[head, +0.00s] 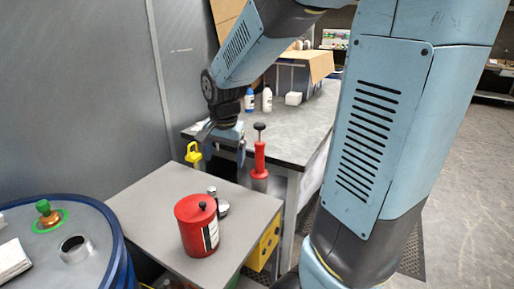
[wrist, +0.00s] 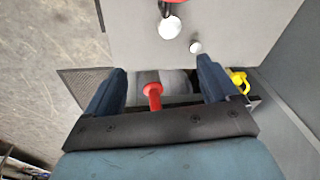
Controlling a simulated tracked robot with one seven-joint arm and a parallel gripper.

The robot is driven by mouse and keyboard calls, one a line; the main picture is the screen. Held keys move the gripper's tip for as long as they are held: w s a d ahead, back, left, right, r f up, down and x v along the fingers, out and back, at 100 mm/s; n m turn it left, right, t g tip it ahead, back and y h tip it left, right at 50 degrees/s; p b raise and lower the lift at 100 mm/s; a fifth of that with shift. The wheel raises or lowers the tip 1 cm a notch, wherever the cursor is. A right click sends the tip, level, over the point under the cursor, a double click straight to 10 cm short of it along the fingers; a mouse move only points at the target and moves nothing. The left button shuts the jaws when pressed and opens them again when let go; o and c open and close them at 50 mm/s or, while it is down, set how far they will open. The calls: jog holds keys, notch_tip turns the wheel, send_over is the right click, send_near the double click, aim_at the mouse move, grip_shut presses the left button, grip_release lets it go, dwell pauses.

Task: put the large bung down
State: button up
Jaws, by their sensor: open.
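A silver round piece, seemingly the large bung (head: 223,209), rests on the grey cart top (head: 145,208) beside a red can. It also shows as a pale disc (wrist: 170,27) near the top of the wrist view. A smaller metal piece (head: 211,191) with a dark top stands close to it, and appears in the wrist view (wrist: 196,47) too. My gripper (head: 224,146) is open and empty above the gap behind the cart. In the wrist view its fingers (wrist: 162,70) are spread wide, with nothing held between them.
A red can (head: 197,226) stands on the cart. A blue drum (head: 105,222) with an open metal port (head: 75,247) and a green-knobbed fitting (head: 47,213) is at left. A red pump (head: 260,157) and yellow handle (head: 193,154) stand near my gripper. A bench (head: 300,135) lies behind.

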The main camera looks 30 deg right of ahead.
jog(key=s+d+r+n+t, duration=0.1)
jog(key=s+r+n, duration=0.3)
jog(key=s, duration=0.4)
jog(key=s+r+n+t, duration=0.2)
jog(key=s+r+n, duration=0.2)
jog(key=s, duration=0.4)
jog(key=shift+s+d+r+n, duration=0.3)
jog(key=shift+d+r, duration=0.05)
jog(key=shift+r, duration=0.55)
